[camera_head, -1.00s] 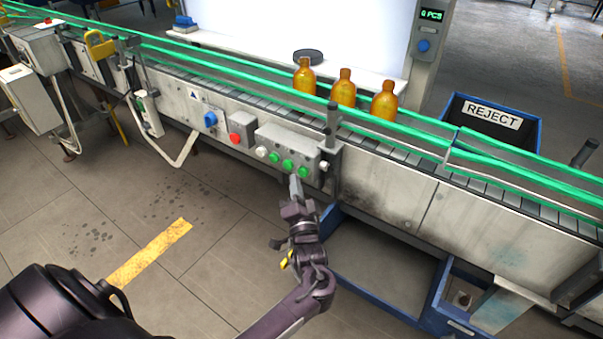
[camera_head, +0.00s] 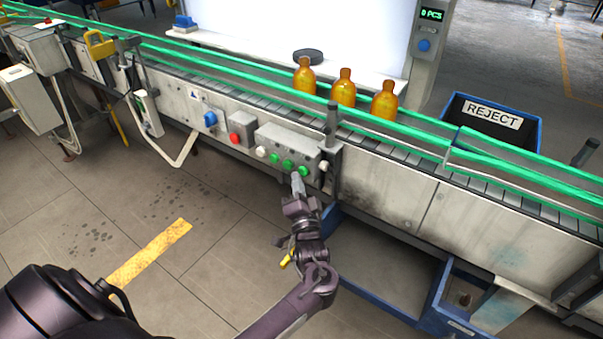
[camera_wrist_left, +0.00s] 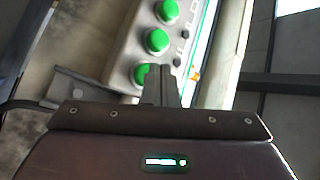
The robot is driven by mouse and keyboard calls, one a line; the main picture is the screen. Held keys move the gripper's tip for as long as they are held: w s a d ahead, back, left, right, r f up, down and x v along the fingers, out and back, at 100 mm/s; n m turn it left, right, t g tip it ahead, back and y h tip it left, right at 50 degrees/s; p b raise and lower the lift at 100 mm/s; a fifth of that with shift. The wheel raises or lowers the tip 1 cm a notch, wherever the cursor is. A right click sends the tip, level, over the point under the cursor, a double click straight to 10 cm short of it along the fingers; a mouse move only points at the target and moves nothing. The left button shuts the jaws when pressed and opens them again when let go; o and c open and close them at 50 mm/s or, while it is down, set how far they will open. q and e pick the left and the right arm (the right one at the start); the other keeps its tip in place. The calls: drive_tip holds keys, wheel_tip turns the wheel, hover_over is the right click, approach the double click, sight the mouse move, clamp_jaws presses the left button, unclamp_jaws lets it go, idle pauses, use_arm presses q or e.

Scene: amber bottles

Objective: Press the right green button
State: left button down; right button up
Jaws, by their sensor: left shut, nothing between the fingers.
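The right green button (camera_head: 304,171) shows just above and right of my left gripper's tip. In the left wrist view the lowest green button (camera_wrist_left: 138,74) is partly covered by the fingers; two more green buttons show above it. My left gripper (camera_head: 297,180) is shut and empty, its fingers (camera_wrist_left: 161,82) pointing at the box near the right green button. I cannot tell whether they touch it. My right gripper is not in view.
Three amber bottles (camera_head: 346,88) stand on the conveyor behind green rails. A red button (camera_head: 234,139) and a blue knob (camera_head: 210,119) sit left of the box. A blue reject bin (camera_head: 533,132) stands at the right. A grey post (camera_head: 332,125) rises beside the box.

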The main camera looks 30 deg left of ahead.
use_arm(q)
drive_tip(key=shift+w, duration=0.45)
idle(0.6)
drive_tip(key=shift+s, duration=0.15)
drive_tip(key=shift+s+p, duration=0.5)
drive_tip(key=shift+s, duration=0.25)
drive_tip(key=s+p, duration=0.2)
drive_tip(key=s, duration=0.1)
drive_tip(key=s+p, duration=0.1)
drive_tip(key=s, duration=0.1)
drive_tip(key=shift+a, duration=0.25)
idle(0.7)
